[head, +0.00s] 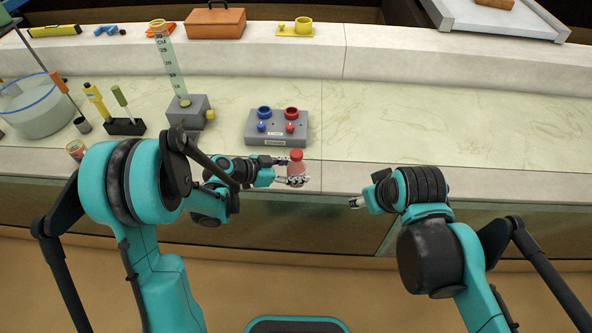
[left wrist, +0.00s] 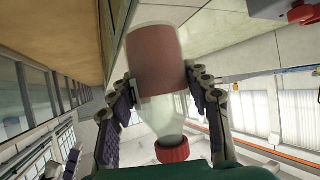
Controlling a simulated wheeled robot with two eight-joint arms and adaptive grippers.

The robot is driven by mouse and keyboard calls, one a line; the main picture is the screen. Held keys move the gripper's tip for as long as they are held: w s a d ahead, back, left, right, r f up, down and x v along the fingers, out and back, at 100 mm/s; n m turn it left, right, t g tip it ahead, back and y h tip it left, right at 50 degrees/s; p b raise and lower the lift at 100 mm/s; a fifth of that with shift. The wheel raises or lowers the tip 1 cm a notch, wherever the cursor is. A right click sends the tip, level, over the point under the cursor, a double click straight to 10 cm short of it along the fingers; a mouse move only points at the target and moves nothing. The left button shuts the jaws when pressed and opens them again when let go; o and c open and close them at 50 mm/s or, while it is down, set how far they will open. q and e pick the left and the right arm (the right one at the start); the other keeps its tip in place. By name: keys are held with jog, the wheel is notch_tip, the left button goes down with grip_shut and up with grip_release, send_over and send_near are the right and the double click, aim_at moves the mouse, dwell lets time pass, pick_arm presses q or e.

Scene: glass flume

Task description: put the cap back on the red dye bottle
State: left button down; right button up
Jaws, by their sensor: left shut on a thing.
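The red dye bottle (head: 296,169) is held at the bench's front edge, looking about upright. In the left wrist view the clear bottle (left wrist: 157,62) has dark red dye in its wide end. A ribbed red cap (head: 296,154) shows at its mouth, also in the left wrist view (left wrist: 172,150); how tightly it sits I cannot tell. My left gripper (head: 297,172) is shut on the bottle's body, one finger on each side. My right gripper (head: 357,202) is apart from it, to the right by the bench front; its opening is unclear.
A grey stand (head: 252,140) with blue (head: 264,112) and red (head: 291,113) rings and small knobs stands just behind the bottle. A measuring cylinder (head: 170,60), a rack with tools (head: 124,127) and a round tank (head: 35,108) are left. The bench right of the stand is clear.

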jog(key=w+a+r+n+g, duration=0.3)
jog(key=w+a+r+n, duration=0.2)
jog(key=w+a+n, duration=0.4)
jog(key=n+g, duration=0.3)
jog(key=n, duration=0.6)
send_near(297, 153)
jog(key=shift+s+d+f, duration=0.1)
jog(key=shift+f, duration=0.15)
jog(key=shift+a+f, duration=0.1)
jog(key=shift+a, duration=0.25)
jog(key=shift+f, duration=4)
jog(key=shift+c, duration=0.3)
grip_shut()
